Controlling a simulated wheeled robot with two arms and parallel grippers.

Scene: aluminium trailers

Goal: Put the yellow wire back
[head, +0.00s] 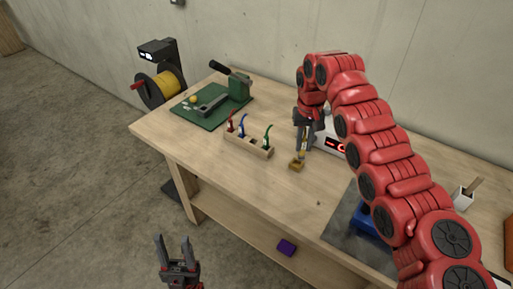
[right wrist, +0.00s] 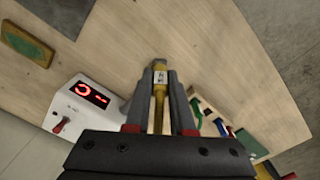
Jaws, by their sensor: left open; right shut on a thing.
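The yellow wire (right wrist: 158,108) is between the fingers of my right gripper (right wrist: 160,90), which is shut on it; its wider end points away from the wrist. In the head view, my right gripper (head: 302,148) is over the table, right of the wooden rack (head: 243,147). The rack holds a red wire (head: 231,121), a blue wire (head: 242,127) and a green wire (head: 268,133), with a gap between blue and green. My left gripper (head: 176,246) is open and empty, in front of the table.
A white box with a red display (right wrist: 87,105) stands close beside my right gripper. A green tool (head: 239,85) on a green mat (head: 196,121) and a yellow spool (head: 160,88) are at the left. A purple block (head: 286,247) lies on the lower shelf. The table's front middle is clear.

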